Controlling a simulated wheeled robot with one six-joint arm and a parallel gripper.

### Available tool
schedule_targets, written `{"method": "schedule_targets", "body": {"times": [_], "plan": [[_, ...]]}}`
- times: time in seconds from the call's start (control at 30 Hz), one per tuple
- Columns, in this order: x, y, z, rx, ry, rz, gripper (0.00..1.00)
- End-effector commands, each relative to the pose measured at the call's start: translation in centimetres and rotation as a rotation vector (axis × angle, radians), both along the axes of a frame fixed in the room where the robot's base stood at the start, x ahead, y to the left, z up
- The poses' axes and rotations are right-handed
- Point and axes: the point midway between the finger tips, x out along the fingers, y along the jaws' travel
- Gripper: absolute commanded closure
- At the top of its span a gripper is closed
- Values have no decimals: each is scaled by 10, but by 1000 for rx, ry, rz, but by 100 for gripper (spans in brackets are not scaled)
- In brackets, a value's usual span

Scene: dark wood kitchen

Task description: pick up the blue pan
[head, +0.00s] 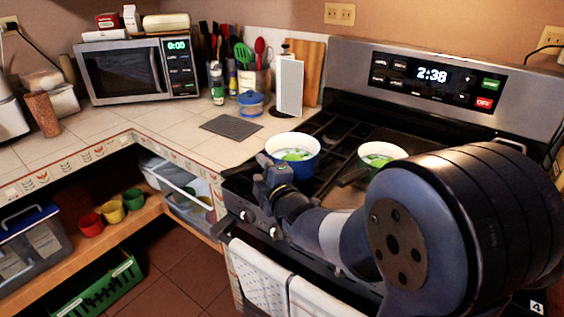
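The blue pan (307,168) sits on the left part of the stove, upright, with a white inside and something green in it. My gripper (265,170) is at the stove's front left, in front of the pan's lower left side in the picture. It hides part of the pan's wall. I cannot tell whether it touches the pan, and its fingers are too small and dark to show whether they are open or shut.
A green pan (378,150) stands to the right on the stove (345,135), partly behind my arm. A grey mat (231,127) lies on the tiled counter (180,130). A white box-shaped object (289,87) stands behind the blue pan. Towels (258,280) hang on the stove front.

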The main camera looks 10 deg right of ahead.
Motion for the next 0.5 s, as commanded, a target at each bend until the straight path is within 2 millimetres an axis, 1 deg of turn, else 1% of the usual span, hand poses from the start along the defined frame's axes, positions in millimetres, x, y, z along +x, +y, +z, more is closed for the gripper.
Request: {"method": "schedule_targets", "body": {"times": [0.2,0.3,0.4,0.5], "plan": [[25,12,-1,1,2,1,60],[36,15,-2,0,1,1,60],[43,17,-3,0,1,1,60],[45,18,-3,0,1,1,60]]}}
